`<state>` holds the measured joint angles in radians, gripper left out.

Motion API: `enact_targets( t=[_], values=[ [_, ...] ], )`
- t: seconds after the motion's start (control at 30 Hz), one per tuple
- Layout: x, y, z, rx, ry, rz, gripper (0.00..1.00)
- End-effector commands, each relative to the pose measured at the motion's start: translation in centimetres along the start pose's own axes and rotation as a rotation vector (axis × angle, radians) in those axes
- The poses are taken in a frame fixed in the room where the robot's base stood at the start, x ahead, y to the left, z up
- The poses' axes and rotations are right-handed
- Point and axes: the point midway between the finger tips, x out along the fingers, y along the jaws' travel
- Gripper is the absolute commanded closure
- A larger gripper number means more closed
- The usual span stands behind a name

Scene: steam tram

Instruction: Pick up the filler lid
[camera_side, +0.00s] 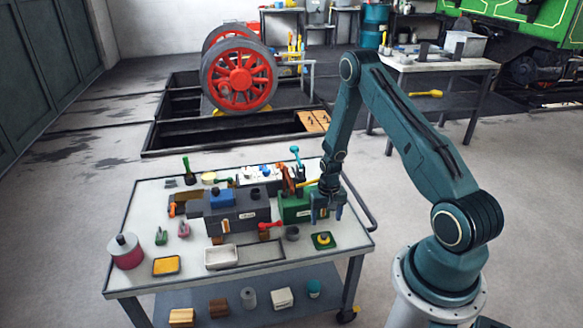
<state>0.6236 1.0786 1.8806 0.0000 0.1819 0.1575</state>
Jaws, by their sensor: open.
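My gripper (326,217) is open over the right part of the cart top, fingers pointing down, with nothing seen between them. Below it in the picture is a small green square piece (315,243) with a round yellow top (323,237). A small dark round cup or cap (292,233) lies to its left. I cannot tell for sure which small piece is the filler lid. The green block (294,208) stands just left of my gripper and is partly hidden by it.
The cart (345,244) is crowded: a grey block (240,217) in the middle, a white tray (221,257) in front, a red and grey drum (125,252) at left. A red-handled tool (270,226) lies near the grey block. The right front corner is clear.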

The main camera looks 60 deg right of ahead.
Motion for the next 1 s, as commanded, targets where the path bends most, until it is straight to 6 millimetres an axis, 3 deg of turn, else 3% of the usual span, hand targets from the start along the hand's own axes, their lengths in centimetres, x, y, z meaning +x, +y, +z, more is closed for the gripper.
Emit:
enact_targets(
  t=[0.3,0.73,1.0],
  values=[
    [3.2,0.0,0.1,0.0,-0.001,0.0,0.33],
    [4.0,0.0,0.0,0.0,-0.001,0.0,0.33],
    [6.5,-0.2,0.0,0.0,-0.002,0.0,0.33]
  ],
)
